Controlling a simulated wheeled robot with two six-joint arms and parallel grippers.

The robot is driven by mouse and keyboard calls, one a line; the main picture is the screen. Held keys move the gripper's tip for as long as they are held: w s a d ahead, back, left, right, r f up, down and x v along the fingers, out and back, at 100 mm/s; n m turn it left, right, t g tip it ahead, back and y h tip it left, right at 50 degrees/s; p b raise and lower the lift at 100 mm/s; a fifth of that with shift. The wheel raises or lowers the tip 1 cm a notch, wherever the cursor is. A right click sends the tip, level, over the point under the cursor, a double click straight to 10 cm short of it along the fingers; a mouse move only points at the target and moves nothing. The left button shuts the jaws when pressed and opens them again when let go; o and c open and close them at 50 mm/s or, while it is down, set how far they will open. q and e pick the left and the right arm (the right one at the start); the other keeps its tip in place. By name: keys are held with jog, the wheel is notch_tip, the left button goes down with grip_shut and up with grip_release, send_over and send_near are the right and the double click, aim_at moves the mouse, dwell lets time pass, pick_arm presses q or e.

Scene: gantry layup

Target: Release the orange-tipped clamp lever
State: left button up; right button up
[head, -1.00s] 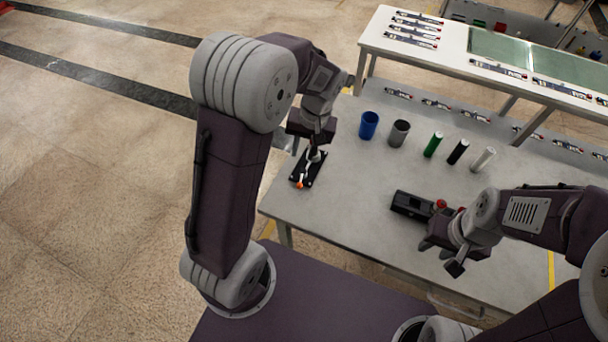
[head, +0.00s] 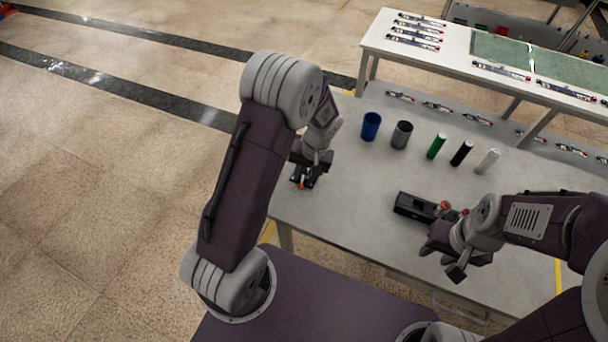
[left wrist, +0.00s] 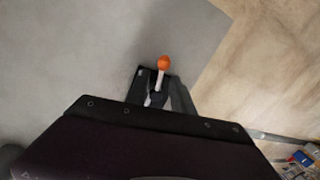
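The clamp is a small dark plate with a pale lever that ends in an orange tip. The orange-tipped clamp lever (head: 301,187) is near the left edge of the table, mostly hidden under my left gripper (head: 305,176). In the left wrist view, the lever (left wrist: 161,77) points away from the wrist, its orange ball clear of the fingers. My left gripper (left wrist: 159,97) appears open, with one dark finger on each side of the lever; I cannot tell if they touch it. My right gripper (head: 445,262) is open and empty near the table's front edge.
A black device with a red knob (head: 413,206) lies beside my right gripper. A white rack table (head: 400,52) is at the back. The table's middle (head: 350,200) is clear.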

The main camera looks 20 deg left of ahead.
pick_arm(q)
grip_shut()
jog(key=shift+s+a+r+m, duration=0.1)
jog(key=shift+a+m, duration=0.1)
jog(key=shift+m, duration=0.5)
jog(key=shift+a+m+t, duration=0.2)
jog(key=shift+m+t, duration=0.1)
jog(key=shift+m, duration=0.4)
grip_release()
notch_tip(320, 180, up, 9)
jog(key=d+p, duration=0.1)
jog(key=shift+d, duration=0.4)
